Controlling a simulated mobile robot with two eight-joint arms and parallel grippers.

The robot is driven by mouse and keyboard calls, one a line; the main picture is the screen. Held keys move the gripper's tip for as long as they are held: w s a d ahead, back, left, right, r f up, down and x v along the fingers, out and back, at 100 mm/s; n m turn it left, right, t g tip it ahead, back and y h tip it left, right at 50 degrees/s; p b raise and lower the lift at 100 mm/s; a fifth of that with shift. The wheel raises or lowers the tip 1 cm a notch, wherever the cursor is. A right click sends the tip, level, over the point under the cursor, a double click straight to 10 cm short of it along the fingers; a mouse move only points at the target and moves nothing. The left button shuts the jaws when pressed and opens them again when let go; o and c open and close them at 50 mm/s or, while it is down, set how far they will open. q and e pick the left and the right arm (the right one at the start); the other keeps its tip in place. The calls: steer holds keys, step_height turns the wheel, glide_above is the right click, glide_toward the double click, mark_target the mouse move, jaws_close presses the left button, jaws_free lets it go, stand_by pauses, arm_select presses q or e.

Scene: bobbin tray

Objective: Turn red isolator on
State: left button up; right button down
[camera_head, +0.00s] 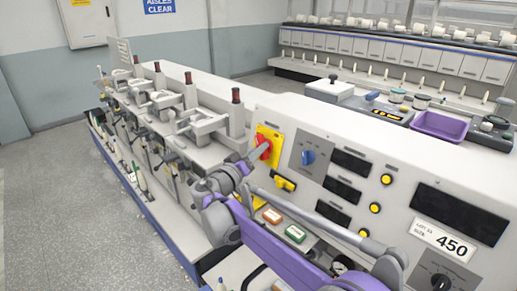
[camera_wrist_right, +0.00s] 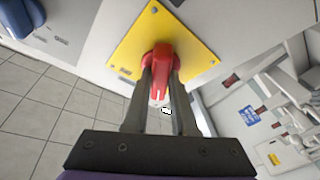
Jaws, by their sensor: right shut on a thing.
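The red isolator handle (camera_head: 264,143) sits on a yellow plate (camera_head: 275,134) on the sloped face of the machine, near the middle of the head view. In the right wrist view the red handle (camera_wrist_right: 161,62) stands out from the yellow plate (camera_wrist_right: 125,48). My right gripper (camera_head: 257,153) is at the handle, and its two dark fingers (camera_wrist_right: 161,77) are shut on the handle, one on each side. The gripper and wrist partly cover the handle and plate in the head view. My left gripper is not in view.
A blue knob (camera_head: 308,157) on a grey panel is right of the isolator, with a yellow handle (camera_head: 285,183) below it. Bobbin spindles (camera_head: 237,112) stand close on the left. Open floor (camera_head: 50,200) lies farther left.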

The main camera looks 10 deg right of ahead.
steer(key=m+g+h, duration=0.1)
steer(key=m, duration=0.2)
steer(key=m+h, duration=0.1)
steer(key=m, duration=0.2)
steer(key=m+g+h, duration=0.1)
steer(key=m, duration=0.2)
steer(key=shift+w+a+g, duration=0.1)
steer(key=shift+w+g, duration=0.05)
steer(key=shift+g, duration=0.15)
steer(key=shift+m, duration=0.3)
steer(key=c, duration=0.7)
jaws_free()
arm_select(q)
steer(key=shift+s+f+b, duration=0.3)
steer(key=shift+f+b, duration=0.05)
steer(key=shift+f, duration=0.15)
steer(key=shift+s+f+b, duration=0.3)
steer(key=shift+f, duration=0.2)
arm_select(e)
steer(key=shift+v, duration=5.45)
steer(key=shift+w+f, duration=0.1)
